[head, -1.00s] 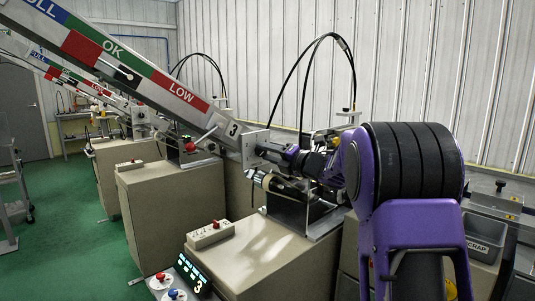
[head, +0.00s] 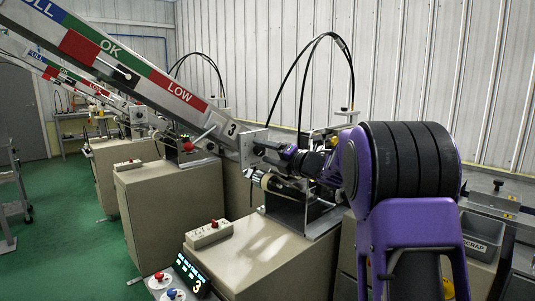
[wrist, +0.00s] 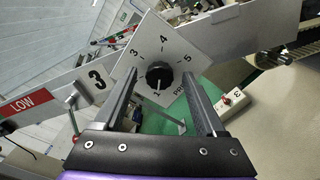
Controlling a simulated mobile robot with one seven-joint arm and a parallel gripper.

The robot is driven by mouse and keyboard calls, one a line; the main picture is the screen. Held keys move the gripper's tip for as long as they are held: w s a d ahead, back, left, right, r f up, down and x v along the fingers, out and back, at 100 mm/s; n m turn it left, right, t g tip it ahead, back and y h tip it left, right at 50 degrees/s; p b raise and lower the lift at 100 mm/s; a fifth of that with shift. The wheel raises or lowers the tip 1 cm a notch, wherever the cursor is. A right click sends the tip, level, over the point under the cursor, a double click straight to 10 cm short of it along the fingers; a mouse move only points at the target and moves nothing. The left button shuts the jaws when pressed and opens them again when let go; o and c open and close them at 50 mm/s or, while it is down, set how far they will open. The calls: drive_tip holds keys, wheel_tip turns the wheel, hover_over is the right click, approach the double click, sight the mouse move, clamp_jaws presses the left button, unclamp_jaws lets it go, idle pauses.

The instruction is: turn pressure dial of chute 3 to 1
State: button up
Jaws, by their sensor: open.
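The pressure dial (wrist: 159,75) is a round black knob on a square white plate (wrist: 185,40) marked with numbers 1 to 5. A pale mark on the knob seems to face the 1, at the bottom in the wrist view. My gripper (wrist: 159,79) is open, with one finger on each side of the knob. A gap shows between each finger and the knob. In the head view, my gripper (head: 272,150) is at the chute's lower end, and the knob is hidden.
The sloping chute (head: 140,75) with OK and LOW bands rises to the left. A beige cabinet (head: 260,255) stands below, with a lit display (head: 192,275) reading 3. A switch box with a red button (head: 209,233) sits on top. A grey SCRAP bin (head: 482,237) is at right.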

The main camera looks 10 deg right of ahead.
drive_tip(key=v, duration=1.7)
drive_tip(key=shift+s, duration=0.15)
